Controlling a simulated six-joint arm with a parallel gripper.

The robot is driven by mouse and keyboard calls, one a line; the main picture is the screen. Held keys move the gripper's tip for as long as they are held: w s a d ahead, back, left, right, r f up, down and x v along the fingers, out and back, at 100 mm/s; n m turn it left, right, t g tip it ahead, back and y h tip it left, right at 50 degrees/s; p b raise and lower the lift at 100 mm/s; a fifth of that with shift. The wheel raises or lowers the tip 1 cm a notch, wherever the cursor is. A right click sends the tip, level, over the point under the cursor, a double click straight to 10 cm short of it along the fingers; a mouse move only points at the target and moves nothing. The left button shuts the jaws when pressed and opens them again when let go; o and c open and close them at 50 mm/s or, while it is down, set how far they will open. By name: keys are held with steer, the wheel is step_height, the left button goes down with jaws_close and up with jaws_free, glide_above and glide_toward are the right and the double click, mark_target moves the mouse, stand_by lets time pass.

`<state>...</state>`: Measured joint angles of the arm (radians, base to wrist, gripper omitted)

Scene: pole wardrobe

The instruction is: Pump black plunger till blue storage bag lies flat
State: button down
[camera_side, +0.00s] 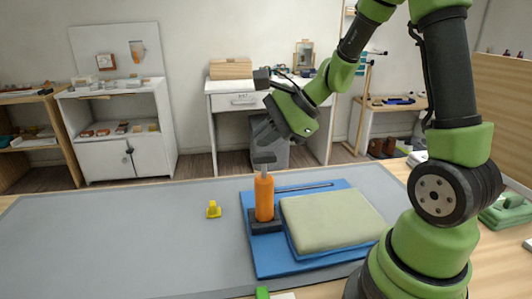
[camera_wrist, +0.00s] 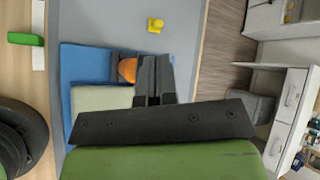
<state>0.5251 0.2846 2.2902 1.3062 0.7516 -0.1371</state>
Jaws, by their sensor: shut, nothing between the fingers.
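The orange pump (camera_side: 264,198) stands upright on a dark base on the blue storage bag (camera_side: 262,258). Its black plunger handle (camera_side: 263,158) is raised, with a length of grey rod showing above the orange body. The bag's pale green-beige middle (camera_side: 330,218) is puffed up as a thick pad. My gripper (camera_side: 264,134) is just above the plunger handle, fingers shut and pointing down; I cannot tell whether they touch it. In the wrist view, the shut fingers (camera_wrist: 154,62) are beside the orange pump (camera_wrist: 127,69) and hide the plunger handle.
A small yellow object (camera_side: 213,209) stands on the grey mat (camera_side: 120,245) left of the bag. A green block (camera_side: 262,293) lies at the front edge. The mat's left side is clear. A white desk (camera_side: 235,103) and shelves stand behind the table.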

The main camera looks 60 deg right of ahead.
mark_target(265, 156)
steer(key=shift+r, duration=0.1)
steer(key=shift+r, duration=3)
steer(key=s+a+r+n+h, duration=0.1)
steer(key=s+a+n, duration=0.3)
steer(key=s+n, duration=0.4)
steer(key=s+a+r+n+g+h, duration=0.1)
steer(key=s+a+n, duration=0.3)
steer(key=s+n, duration=0.4)
steer(key=shift+a+r+n, duration=0.3)
steer(key=shift+r+n, duration=0.25)
steer(key=shift+n, duration=0.25)
